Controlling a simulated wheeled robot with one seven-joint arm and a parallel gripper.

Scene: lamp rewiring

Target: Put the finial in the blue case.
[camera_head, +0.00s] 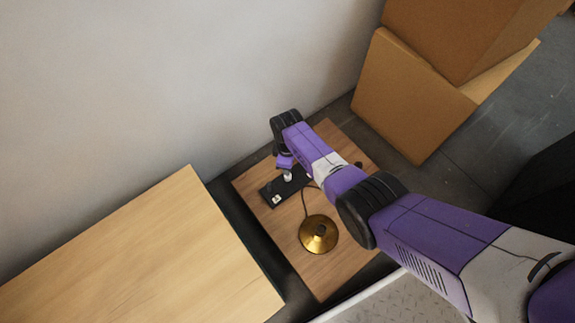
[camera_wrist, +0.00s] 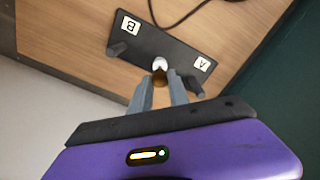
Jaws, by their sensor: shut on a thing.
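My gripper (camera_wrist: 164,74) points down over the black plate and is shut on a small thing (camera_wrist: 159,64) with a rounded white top. A brownish patch shows between the fingers. The fingers hide most of the held thing, and I cannot tell for sure that it is the finial. In the head view a small white piece (camera_head: 288,177) shows just below my gripper (camera_head: 286,169). I cannot tell whether the held thing touches the plate. No blue case is in view.
The black plate (camera_wrist: 146,44), marked A and B, has two dark posts and lies on the wooden table (camera_head: 322,277). A brass lamp base (camera_head: 318,233) with a dark cord stands near it. Cardboard boxes (camera_head: 410,95) are right; a pale wooden top (camera_head: 140,262) is left.

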